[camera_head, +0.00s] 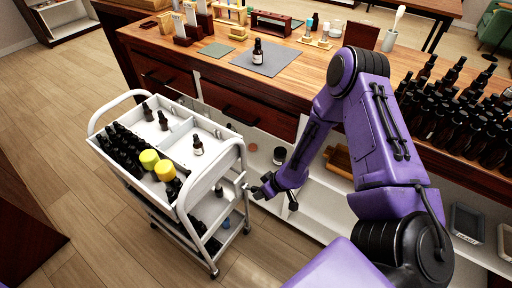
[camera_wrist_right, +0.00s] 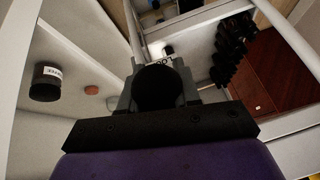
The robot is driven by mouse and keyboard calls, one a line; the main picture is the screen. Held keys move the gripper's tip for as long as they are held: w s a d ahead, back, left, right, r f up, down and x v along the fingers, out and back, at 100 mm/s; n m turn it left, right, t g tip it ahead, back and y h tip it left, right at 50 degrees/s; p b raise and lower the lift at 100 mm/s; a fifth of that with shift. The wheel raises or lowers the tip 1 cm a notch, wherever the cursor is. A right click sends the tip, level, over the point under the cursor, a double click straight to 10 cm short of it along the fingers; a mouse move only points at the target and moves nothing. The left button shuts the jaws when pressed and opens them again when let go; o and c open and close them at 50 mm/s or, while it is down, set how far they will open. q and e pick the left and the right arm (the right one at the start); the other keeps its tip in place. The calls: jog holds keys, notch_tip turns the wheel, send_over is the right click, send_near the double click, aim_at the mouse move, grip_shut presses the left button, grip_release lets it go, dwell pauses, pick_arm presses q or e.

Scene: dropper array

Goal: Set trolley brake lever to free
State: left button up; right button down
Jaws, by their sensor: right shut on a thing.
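The white trolley (camera_head: 213,178) stands left of the wooden bench, with bottles in its top tray. My right gripper (camera_head: 262,189) is at the trolley's right end, below the push handle. In the right wrist view a round black knob (camera_wrist_right: 157,88), which looks like the brake lever's, sits between the grey fingers of my right gripper (camera_wrist_right: 158,82). The gripper is shut on it. The lever's exact setting cannot be told. My left gripper is not in view.
The bench (camera_head: 300,72) with its open lower shelf (camera_head: 318,198) is close beside my right arm. A black jar (camera_wrist_right: 46,82) stands on that shelf. Many dark bottles (camera_head: 462,118) crowd the bench's right side. The floor (camera_head: 95,225) left of the trolley is clear.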

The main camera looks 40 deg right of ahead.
dwell(0.3)
jog(key=c, duration=0.9)
grip_release()
jog(key=shift+r, duration=0.1)
jog(key=p+v, duration=0.2)
jog(key=v, duration=0.8)
jog(key=shift+r, duration=0.15)
jog(key=s+a+f+m+h, duration=0.1)
jog(key=s+f+m+h, duration=0.1)
jog(key=s, duration=0.3)
jog(key=s+a+f+m+g+h, duration=0.1)
jog(key=s+f+m+h, duration=0.1)
jog(key=s+f+m, duration=0.2)
jog(key=s+f+m+g+h, duration=0.1)
jog(key=s+f+m+h, duration=0.1)
jog(key=s, duration=0.6)
jog(key=shift+a+f+m, duration=0.4)
jog(key=shift+f+m, duration=0.1)
